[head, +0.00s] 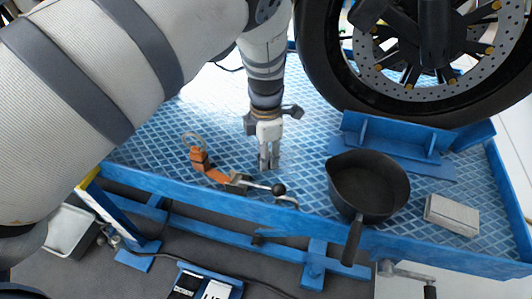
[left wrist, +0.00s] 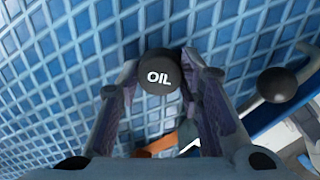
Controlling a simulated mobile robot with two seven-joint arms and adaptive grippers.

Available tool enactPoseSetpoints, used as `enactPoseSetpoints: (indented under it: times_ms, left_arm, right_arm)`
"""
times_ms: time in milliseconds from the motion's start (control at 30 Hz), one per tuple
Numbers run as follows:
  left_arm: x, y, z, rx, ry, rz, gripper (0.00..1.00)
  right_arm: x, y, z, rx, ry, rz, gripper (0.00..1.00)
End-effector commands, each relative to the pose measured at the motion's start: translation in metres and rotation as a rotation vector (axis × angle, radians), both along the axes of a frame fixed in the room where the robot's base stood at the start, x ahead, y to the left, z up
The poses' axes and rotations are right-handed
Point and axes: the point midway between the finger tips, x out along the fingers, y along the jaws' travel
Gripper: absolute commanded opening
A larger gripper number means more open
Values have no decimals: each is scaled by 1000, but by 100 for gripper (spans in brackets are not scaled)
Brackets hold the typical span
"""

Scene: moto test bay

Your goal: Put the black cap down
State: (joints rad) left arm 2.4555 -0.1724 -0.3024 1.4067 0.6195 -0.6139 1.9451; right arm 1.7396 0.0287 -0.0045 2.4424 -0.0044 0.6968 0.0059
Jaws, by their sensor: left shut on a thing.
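The black cap (left wrist: 160,73) is round, with white "OIL" lettering facing the camera in the left wrist view. It sits between the fingertips of my left gripper (left wrist: 160,88), which is shut on it. In the head view my left gripper (head: 269,164) points down at the blue patterned platform (head: 310,165), and the cap is too hidden there to make out. I cannot tell whether the cap touches the platform. My right gripper is not in view.
A black pan (head: 368,187), a grey block (head: 451,214) and a blue wheel chock (head: 390,138) under the wheel (head: 315,50) are right. Bare platform lies between.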

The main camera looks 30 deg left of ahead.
Motion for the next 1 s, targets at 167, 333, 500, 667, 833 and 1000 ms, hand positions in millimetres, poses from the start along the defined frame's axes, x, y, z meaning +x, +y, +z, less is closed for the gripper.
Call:
enactPoseSetpoints:
  times_ms: [167,333,500,667,833,1000]
  left_arm:
    - [0,0,-2,-1,1,0,14]
    - [0,0,-2,0,0,0,54]
    - [0,0,-2,0,0,0,54]
    - [1,0,6,0,-3,0,54]
    - [1,0,49,0,-6,-1,54]
    - [1,0,94,1,-5,0,54]
  right_arm:
    - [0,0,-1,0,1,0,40]
    - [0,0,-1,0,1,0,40]
    - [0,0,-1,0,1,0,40]
    - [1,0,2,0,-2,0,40]
    - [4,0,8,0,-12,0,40]
    - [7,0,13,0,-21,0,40]
